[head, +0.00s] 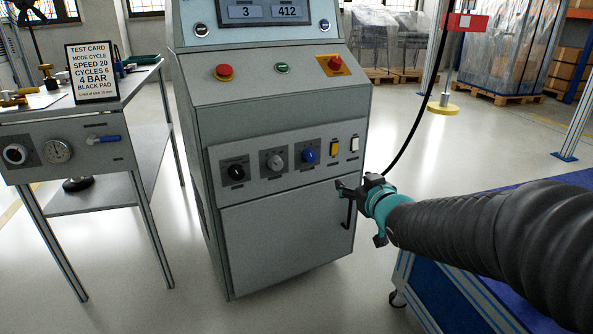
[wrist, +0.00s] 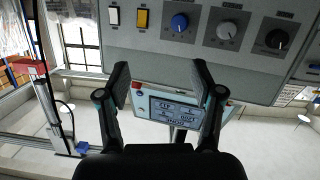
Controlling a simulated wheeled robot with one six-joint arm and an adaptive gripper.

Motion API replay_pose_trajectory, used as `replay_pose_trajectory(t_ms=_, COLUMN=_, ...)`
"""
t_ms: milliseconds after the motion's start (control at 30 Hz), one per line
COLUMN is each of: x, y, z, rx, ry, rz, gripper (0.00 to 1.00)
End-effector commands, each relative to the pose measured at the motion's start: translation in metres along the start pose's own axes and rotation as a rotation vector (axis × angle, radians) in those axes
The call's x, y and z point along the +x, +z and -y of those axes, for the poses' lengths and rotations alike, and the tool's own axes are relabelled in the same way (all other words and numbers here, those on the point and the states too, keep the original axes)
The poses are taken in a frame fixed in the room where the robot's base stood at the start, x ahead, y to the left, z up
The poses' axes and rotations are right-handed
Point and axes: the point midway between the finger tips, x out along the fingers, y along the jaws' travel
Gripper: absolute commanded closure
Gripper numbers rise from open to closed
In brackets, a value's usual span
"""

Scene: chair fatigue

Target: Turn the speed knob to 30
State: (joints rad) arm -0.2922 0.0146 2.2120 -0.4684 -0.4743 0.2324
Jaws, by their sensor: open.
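The control cabinet has a row of three dial knobs on its front panel: a black knob (head: 237,172), a grey knob (head: 275,162) and a blue knob (head: 308,155). Their labels are too small to read, so I cannot tell which is the speed knob. In the wrist view, upside down, the blue knob (wrist: 180,22), grey knob (wrist: 229,30) and black knob (wrist: 277,39) show beyond my fingers. My gripper (head: 346,192) is open and empty, in front of the cabinet, right of and below the knobs, touching none. It also shows in the wrist view (wrist: 161,74).
Yellow (head: 334,147) and white (head: 355,143) switches sit right of the knobs. A red button (head: 224,71) and a display (head: 267,11) are above. A test card (head: 92,70) reading "SPEED 20" stands on the left bench. A black cable hangs right of the cabinet.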

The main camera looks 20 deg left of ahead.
Motion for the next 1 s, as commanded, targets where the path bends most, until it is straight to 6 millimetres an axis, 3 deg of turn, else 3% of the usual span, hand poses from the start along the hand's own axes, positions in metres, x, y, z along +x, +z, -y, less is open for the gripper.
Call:
replay_pose_trajectory(t_ms=33, x=0.02, y=0.008, z=0.019, rx=-0.007, ry=-0.056, rz=-0.041, gripper=0.34)
replay_pose_trajectory(t_ms=100, x=0.038, y=0.009, z=0.043, rx=-0.011, ry=-0.128, rz=-0.107, gripper=0.34)
replay_pose_trajectory(t_ms=300, x=0.063, y=0.011, z=0.09, rx=-0.008, ry=-0.273, rz=-0.228, gripper=0.34)
replay_pose_trajectory(t_ms=567, x=0.078, y=0.007, z=0.107, rx=-0.004, ry=-0.314, rz=-0.262, gripper=0.34)
replay_pose_trajectory(t_ms=1000, x=0.15, y=-0.012, z=0.13, rx=-0.004, ry=-0.312, rz=-0.261, gripper=0.34)
